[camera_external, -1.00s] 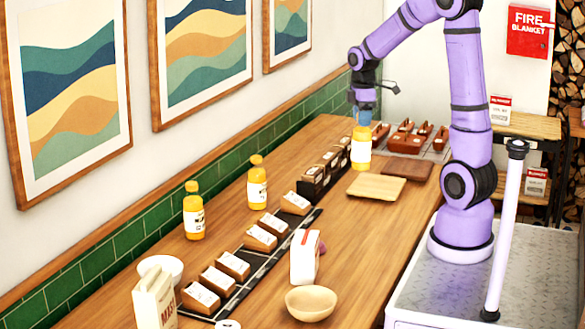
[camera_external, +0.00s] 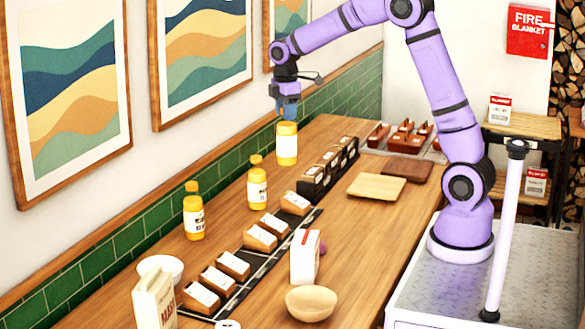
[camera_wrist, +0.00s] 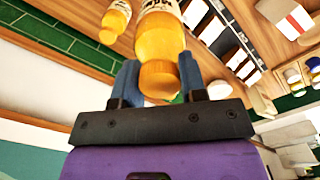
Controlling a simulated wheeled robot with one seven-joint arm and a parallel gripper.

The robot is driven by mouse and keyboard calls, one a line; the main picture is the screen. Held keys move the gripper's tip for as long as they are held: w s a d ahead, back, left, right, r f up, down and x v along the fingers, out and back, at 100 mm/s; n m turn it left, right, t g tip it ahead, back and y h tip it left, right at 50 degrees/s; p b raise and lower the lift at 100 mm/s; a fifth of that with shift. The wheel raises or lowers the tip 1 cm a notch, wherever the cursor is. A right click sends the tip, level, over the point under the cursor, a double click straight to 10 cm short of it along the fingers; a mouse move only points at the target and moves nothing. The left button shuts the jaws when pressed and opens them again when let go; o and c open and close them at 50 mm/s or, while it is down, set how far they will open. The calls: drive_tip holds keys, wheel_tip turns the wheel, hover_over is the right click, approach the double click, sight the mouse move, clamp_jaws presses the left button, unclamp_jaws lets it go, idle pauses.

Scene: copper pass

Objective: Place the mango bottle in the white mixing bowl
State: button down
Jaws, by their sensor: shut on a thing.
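My gripper (camera_external: 287,107) is shut on a yellow bottle (camera_external: 287,145) with a white label and holds it upright above the back part of the counter. In the wrist view the bottle (camera_wrist: 158,40) is between the blue fingers of my gripper (camera_wrist: 158,82), cap towards the camera. I cannot read its label clearly. The white mixing bowl (camera_external: 165,266) stands at the front left of the counter, partly hidden by a paper bag. It is well away from my gripper, and I cannot make it out in the wrist view.
Two similar yellow bottles, one nearer (camera_external: 194,212) and one farther (camera_external: 257,184), stand along the wall. A row of labelled boxes (camera_external: 233,264), a white carton (camera_external: 305,257), a wooden bowl (camera_external: 312,302) and the paper bag (camera_external: 154,300) also stand here. A board (camera_external: 376,187) lies farther back.

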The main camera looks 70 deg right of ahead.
drive_tip(key=w+a+n, duration=0.2)
drive_tip(key=w+a, duration=0.5)
drive_tip(key=a, duration=0.5)
drive_tip(key=w+a+n, duration=0.1)
drive_tip(key=w+a, duration=0.6)
drive_tip(key=a, duration=0.4)
drive_tip(key=a+f+n, duration=0.3)
drive_tip(key=a, duration=2.3)
wheel_tip(320, 180, down, 15)
drive_tip(key=shift+r, duration=0.15)
drive_tip(key=shift+w+a, duration=0.1)
drive_tip(key=c, duration=0.7)
unclamp_jaws()
drive_tip(key=shift+o, duration=0.2)
